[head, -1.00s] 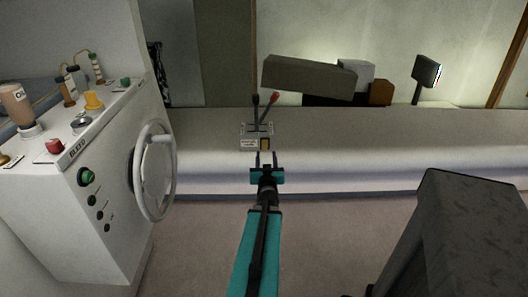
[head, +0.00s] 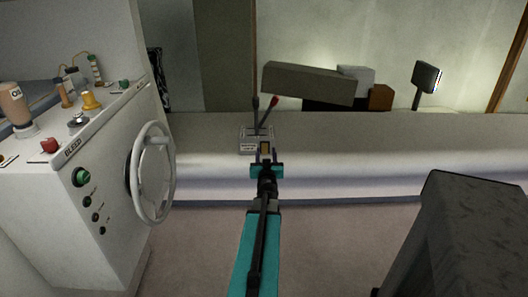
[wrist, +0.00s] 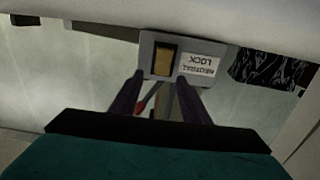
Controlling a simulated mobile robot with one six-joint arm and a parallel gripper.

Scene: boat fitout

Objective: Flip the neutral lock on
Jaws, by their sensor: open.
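The neutral lock is a yellow rocker switch (wrist: 165,61) in a dark frame on a grey plate, beside a white label (wrist: 201,64) reading NEUTRAL LOCK, upside down in the wrist view. In the head view the switch (head: 265,147) sits on the front of the grey lever box (head: 247,135) on the ledge. A black-knobbed lever (head: 255,105) and a red-knobbed lever (head: 272,104) rise from the box. My gripper (head: 266,155) is open and empty, just in front of the switch. In the wrist view its two fingers (wrist: 156,90) point at the plate, either side of the switch; contact cannot be told.
A white console (head: 75,200) with a steering wheel (head: 153,172) and several buttons stands at the left. A dark grey block (head: 465,225) stands at the right front. Boxes (head: 308,84) and a small screen (head: 427,76) are behind the ledge.

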